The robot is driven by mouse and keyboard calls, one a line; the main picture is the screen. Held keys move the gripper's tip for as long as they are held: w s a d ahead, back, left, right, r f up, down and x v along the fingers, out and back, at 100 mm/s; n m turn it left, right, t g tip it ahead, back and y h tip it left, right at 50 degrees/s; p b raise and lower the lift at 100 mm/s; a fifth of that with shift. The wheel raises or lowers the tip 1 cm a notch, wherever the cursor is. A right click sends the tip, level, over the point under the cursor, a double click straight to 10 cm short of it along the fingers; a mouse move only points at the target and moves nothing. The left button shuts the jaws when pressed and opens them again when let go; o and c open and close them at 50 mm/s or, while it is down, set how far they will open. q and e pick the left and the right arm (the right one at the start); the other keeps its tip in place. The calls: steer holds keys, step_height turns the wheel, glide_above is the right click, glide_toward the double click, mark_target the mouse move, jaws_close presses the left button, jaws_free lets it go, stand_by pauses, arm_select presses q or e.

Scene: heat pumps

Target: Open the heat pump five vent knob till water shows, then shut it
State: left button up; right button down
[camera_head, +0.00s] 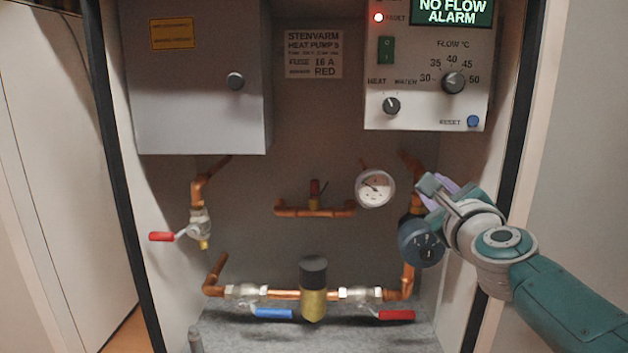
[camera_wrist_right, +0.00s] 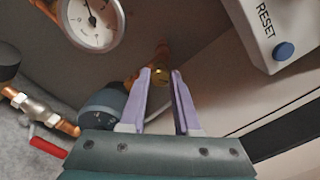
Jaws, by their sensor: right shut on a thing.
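My right gripper (camera_head: 428,186) reaches in from the right, to the right of the pressure gauge. In the right wrist view its lilac fingers (camera_wrist_right: 162,76) are shut on a small brass piece, which looks like the vent knob (camera_wrist_right: 161,79), at the copper pipe. The head view hides this knob behind the gripper. I see no water at it. The display (camera_head: 452,11) reads "NO FLOW ALARM" and a red fault lamp (camera_head: 378,17) is lit. My left gripper is out of view.
The gauge (camera_head: 375,188) is close left of my gripper and the dark pump head (camera_head: 420,243) just below it. Lower down are a blue-handled valve (camera_head: 273,313), a red-handled valve (camera_head: 396,315) and a brass filter (camera_head: 313,303). The control panel (camera_head: 428,118) overhangs above.

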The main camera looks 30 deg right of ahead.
steer(key=n+p, duration=0.3)
steer(key=n, duration=0.9)
stand_by(0.5)
steer(key=c, duration=0.6)
jaws_free()
